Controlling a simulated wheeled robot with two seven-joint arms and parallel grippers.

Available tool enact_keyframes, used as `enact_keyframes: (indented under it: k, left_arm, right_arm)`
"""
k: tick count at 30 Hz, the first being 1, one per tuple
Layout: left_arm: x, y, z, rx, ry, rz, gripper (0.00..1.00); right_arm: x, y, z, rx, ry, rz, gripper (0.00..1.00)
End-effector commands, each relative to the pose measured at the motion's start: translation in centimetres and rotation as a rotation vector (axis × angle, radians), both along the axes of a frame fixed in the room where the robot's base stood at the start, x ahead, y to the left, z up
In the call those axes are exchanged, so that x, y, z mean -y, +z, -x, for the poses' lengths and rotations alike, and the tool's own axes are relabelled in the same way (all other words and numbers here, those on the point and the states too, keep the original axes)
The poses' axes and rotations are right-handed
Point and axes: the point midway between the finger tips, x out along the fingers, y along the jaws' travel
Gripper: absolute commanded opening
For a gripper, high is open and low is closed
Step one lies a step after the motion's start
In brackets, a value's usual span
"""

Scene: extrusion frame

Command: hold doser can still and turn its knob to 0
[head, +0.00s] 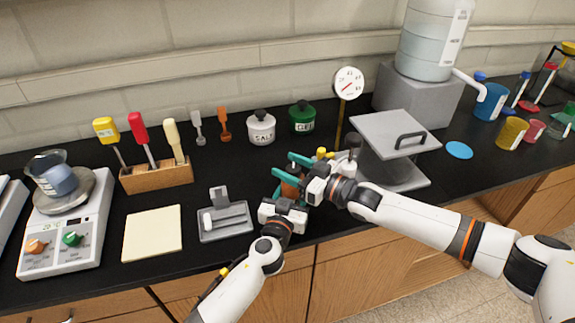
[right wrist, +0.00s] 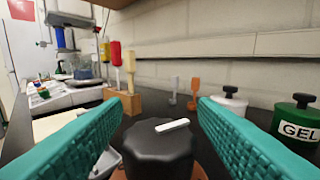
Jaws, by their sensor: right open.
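The doser can (head: 290,189) is an orange-brown can standing near the counter's front edge, largely covered by my grippers in the head view. Its dark, ridged knob (right wrist: 158,155) with a white pointer bar (right wrist: 172,125) shows in the right wrist view. The bar slants slightly up to the right; no scale marks are readable. My left gripper (head: 289,196) has its teal fingers on both sides of the can body and appears closed on it. My right gripper (head: 296,166) is open above the can; its fingers stand either side of the knob with gaps.
A grey press-like stand (head: 395,135) and a round dial gauge (head: 348,84) stand close to the right. White SALT (head: 261,128) and green GEL (head: 302,118) jars are behind. A grey tray (head: 225,222) and cream pad (head: 152,233) lie left.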

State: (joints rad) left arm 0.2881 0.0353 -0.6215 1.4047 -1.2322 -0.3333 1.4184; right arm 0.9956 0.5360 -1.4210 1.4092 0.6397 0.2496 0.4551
Motion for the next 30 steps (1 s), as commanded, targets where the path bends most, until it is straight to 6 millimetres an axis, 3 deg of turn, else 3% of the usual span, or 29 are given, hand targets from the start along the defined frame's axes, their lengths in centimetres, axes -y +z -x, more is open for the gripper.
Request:
enact_keyframes:
  k: [12, 21, 30]
  left_arm:
    - [-0.06, -0.07, -0.02, -0.001, 0.001, 0.0, 0.25]
    - [-0.05, -0.06, -0.01, -0.001, 0.001, 0.0, 0.25]
    - [-0.04, -0.06, 0.0, -0.001, 0.001, 0.001, 0.25]
  right_arm:
    - [-0.84, 0.03, -0.54, 0.001, 0.0, 0.001, 0.53]
    - [-0.82, 0.02, -0.54, 0.001, 0.0, 0.001, 0.09]
    - [-0.92, 0.15, -0.64, 0.008, 0.04, -0.002, 0.08]
